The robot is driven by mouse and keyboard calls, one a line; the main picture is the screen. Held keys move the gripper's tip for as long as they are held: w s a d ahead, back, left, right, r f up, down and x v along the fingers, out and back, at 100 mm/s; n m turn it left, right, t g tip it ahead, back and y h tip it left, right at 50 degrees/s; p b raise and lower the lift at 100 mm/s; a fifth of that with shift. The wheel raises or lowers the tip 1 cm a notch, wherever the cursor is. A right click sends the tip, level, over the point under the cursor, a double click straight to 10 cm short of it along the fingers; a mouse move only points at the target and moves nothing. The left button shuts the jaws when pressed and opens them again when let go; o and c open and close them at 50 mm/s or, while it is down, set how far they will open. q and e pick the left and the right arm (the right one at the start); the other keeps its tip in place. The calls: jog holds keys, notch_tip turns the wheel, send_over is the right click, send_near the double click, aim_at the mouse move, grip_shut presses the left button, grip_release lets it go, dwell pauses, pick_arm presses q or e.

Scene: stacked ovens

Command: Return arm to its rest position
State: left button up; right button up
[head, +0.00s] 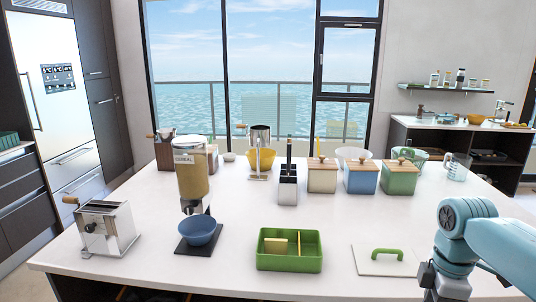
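My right arm (490,245) is light blue and comes in from the right edge of the head view, over the front right part of the white counter. Its grey gripper (443,284) hangs at the bottom edge of the view, just right of a white board with a green handle. The fingertips are not clearly shown, so I cannot tell if it is open or shut, or if it holds anything. My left arm and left gripper are not in view.
The white counter (330,220) holds a green tray (290,264), the white board (372,265), a cereal dispenser (191,165) over a blue bowl (200,231), and a metal hand-cranked machine (108,228). Lidded canisters (360,178) stand behind. The counter's middle right is clear.

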jog(key=a+f+m+y, duration=0.1)
jog(key=a+f+m, duration=0.35)
jog(key=f, duration=0.75)
jog(key=a+f+m+y, duration=0.1)
jog(key=a+f+y, duration=0.1)
jog(key=a+f, duration=0.75)
jog(key=s+a+f+m, duration=0.3)
jog(key=s+f+m, duration=0.2)
jog(key=s+f, duration=0.3)
jog(key=s+a+f+m+y, duration=0.1)
jog(key=s+a+f+m, duration=0.2)
jog(key=s+f+m, duration=0.2)
jog(key=s+f, duration=0.3)
jog(key=s, duration=0.1)
jog(key=shift+s+a+f+m+t, duration=0.3)
jog(key=shift+s+a+m, duration=0.05)
jog(key=shift+a, duration=0.05)
